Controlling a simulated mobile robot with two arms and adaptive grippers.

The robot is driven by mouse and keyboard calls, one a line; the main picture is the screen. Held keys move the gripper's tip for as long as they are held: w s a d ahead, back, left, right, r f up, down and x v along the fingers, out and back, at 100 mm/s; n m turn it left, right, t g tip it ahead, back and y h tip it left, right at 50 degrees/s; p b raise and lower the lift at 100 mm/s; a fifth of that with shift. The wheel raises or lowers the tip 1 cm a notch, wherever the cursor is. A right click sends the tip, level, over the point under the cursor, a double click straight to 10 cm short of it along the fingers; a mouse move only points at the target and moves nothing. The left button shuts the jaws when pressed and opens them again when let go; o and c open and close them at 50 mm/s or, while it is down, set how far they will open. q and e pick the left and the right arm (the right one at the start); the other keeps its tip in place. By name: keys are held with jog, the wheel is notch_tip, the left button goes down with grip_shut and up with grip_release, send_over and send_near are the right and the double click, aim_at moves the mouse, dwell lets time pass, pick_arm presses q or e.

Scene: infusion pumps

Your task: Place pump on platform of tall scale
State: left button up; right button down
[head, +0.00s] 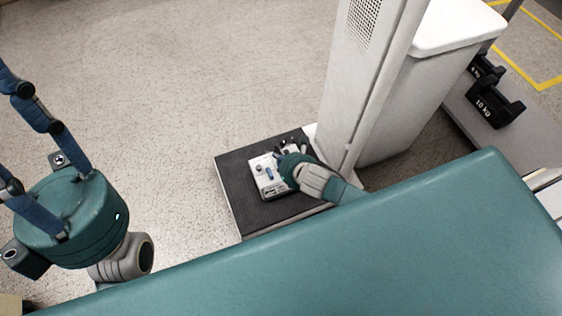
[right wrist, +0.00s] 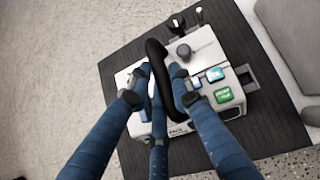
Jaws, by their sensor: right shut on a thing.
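The white pump (head: 268,180) is over the dark ribbed platform (head: 240,205) of the tall scale (head: 365,65), near the platform's middle. I cannot tell whether its underside touches the platform. In the right wrist view the pump (right wrist: 205,65) shows blue and green labels, a grey knob and a black handle (right wrist: 157,65). My right gripper (head: 290,165) is shut on the pump's handle; its blue fingers (right wrist: 163,90) close around it. My left gripper (head: 35,130) is at the far left, its blue fingers spread and empty, their tips cut off by the frame.
The scale's white column stands right beside the platform, with a white cabinet (head: 430,90) behind it. Black 10 kg weights (head: 493,105) sit on a grey surface at the right. A teal surface (head: 400,255) fills the foreground. The speckled floor left of the platform is clear.

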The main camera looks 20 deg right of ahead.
jog(key=shift+w+r, duration=0.1)
jog(key=shift+w, duration=0.05)
jog(key=c, duration=1.5)
grip_release()
